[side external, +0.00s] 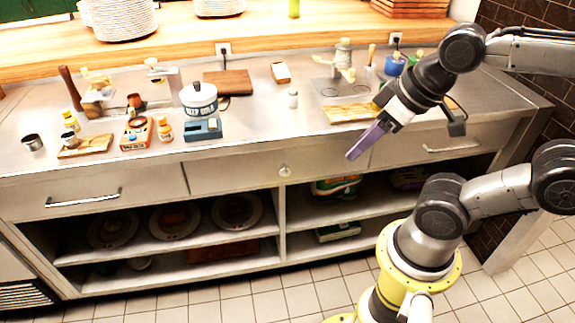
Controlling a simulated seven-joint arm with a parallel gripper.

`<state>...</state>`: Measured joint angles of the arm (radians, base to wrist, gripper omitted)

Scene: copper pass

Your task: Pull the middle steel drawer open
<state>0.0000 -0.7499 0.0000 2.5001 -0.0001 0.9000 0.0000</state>
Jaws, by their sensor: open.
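The middle steel drawer (235,172) is shut in the counter front, its face level with the drawers on either side. It has a small round knob (285,171) at its centre. My gripper (366,143) is open and empty, with a purple finger pointing down and left in front of the drawer's right end. The finger appears apart from the knob, which is to its left and a little lower. The second finger is hard to make out, and the gap to the drawer face cannot be judged.
The left drawer (60,197) and right drawer (425,158) have bar handles and are shut. Open shelves (165,243) below hold plates and packages. The steel counter (260,125) carries a blue scale with a pot, jars, boards and boxes. Floor before the cabinet is clear on the left.

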